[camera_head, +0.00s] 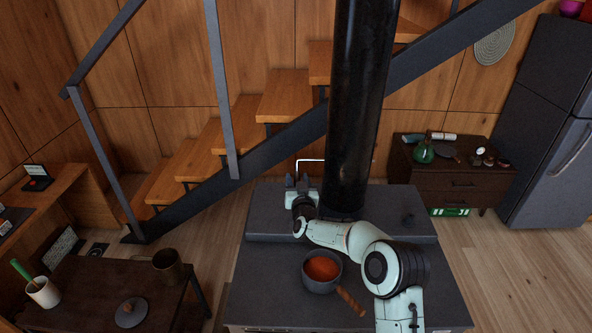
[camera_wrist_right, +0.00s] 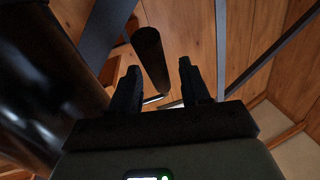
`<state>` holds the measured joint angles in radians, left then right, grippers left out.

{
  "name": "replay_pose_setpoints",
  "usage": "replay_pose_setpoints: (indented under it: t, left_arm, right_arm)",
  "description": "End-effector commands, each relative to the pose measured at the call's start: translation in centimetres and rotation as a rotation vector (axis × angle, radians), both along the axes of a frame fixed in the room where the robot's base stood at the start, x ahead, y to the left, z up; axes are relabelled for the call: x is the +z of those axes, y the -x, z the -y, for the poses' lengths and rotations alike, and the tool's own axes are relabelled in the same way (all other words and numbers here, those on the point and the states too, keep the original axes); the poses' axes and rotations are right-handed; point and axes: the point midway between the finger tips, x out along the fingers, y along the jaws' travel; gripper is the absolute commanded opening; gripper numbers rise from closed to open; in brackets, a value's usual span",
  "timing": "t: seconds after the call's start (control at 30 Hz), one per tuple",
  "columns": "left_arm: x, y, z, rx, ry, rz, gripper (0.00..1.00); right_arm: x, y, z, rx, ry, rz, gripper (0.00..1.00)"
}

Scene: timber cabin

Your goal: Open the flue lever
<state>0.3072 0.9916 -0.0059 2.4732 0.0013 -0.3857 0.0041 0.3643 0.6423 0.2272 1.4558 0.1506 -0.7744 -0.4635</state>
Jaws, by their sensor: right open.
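The flue lever is a thin bright bent rod (camera_head: 310,160) that comes out to the left of the black flue pipe (camera_head: 355,100) and bends down towards my right gripper (camera_head: 297,181). In the right wrist view, a dark cylindrical grip (camera_wrist_right: 150,58) shows beyond and between the spread fingers of my right gripper (camera_wrist_right: 158,80). A piece of bright rod (camera_wrist_right: 168,104) shows below the grip. The right gripper is open, with its fingers pointing at the lever from the front. I cannot tell whether they touch it. My left gripper is out of view.
The dark stove (camera_head: 260,270) stands below, with a pot of red food (camera_head: 322,283) near my right arm. The pipe also stands close at the left in the right wrist view (camera_wrist_right: 50,80). A staircase (camera_head: 235,120) rises behind. A table (camera_head: 85,285) stands at lower left.

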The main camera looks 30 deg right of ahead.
Motion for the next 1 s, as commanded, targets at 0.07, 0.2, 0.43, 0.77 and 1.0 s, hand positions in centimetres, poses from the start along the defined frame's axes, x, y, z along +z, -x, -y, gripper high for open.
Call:
replay_pose_setpoints:
  t: [0.07, 0.2, 0.43, 0.77, 1.0]
  left_arm:
    - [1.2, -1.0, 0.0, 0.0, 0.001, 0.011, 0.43]
    - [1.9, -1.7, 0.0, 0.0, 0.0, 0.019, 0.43]
    - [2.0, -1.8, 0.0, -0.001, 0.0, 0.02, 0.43]
    - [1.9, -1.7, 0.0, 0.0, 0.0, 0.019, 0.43]
    - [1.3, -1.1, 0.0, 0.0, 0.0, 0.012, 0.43]
  right_arm:
    - [0.5, -1.3, 0.5, -0.001, -0.001, 0.003, 0.46]
    - [0.2, -2.3, 0.9, 0.0, -0.001, 0.001, 0.46]
    - [0.0, -2.7, 1.1, 0.0, 0.0, 0.0, 0.46]
    - [-0.1, -2.6, 1.1, 0.0, 0.0, 0.0, 0.0]
    - [-0.3, -2.5, 1.1, 0.0, 0.008, 0.011, 0.0]
